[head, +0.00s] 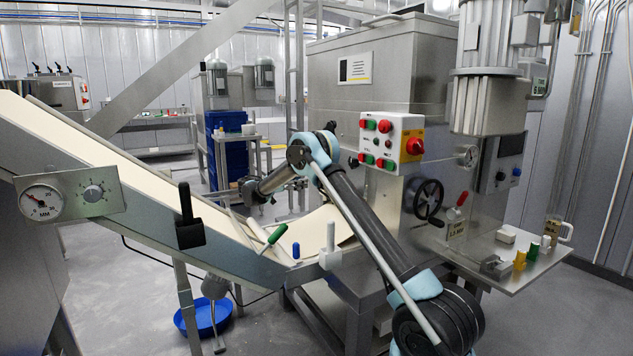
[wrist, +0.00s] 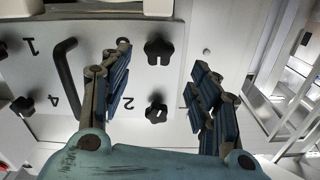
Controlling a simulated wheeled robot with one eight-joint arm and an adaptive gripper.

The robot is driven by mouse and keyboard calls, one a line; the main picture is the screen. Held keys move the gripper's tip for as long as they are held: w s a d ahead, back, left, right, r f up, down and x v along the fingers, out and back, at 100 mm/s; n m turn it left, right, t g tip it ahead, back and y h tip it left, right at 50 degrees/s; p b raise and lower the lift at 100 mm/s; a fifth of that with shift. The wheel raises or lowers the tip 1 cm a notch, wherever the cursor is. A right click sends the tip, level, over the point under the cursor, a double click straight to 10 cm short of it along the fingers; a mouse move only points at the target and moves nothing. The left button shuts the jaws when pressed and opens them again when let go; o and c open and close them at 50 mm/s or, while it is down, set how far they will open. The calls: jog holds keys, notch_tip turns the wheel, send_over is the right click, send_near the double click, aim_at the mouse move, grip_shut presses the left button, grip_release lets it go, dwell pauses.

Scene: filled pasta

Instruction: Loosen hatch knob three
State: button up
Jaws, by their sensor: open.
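In the wrist view a pale hatch panel (wrist: 100,60) carries black star knobs and upside-down numbers. The upper right knob (wrist: 158,48) has a dark mark to its left, partly behind my left finger and unreadable; by the other labels it appears to be knob three. Below it is another knob (wrist: 156,112) with a 2 beside it. A third knob (wrist: 22,105) sits by the 4. My gripper (wrist: 160,98) is open, its blue-padded fingers left and right of the two right-hand knobs, with nothing held. In the head view my gripper (head: 248,190) is small beyond the conveyor; the hatch cannot be made out.
A bent black handle (wrist: 68,75) stands out from the panel, left of my left finger. In the head view the sloping conveyor (head: 130,165) and its levers lie in front of my gripper. A blue basin (head: 203,318) is on the floor.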

jog(key=x, duration=0.8)
jog(key=shift+w+d, duration=0.25)
jog(key=c, duration=1.1)
jog(key=shift+d, duration=0.15)
jog(key=shift+r, duration=0.1)
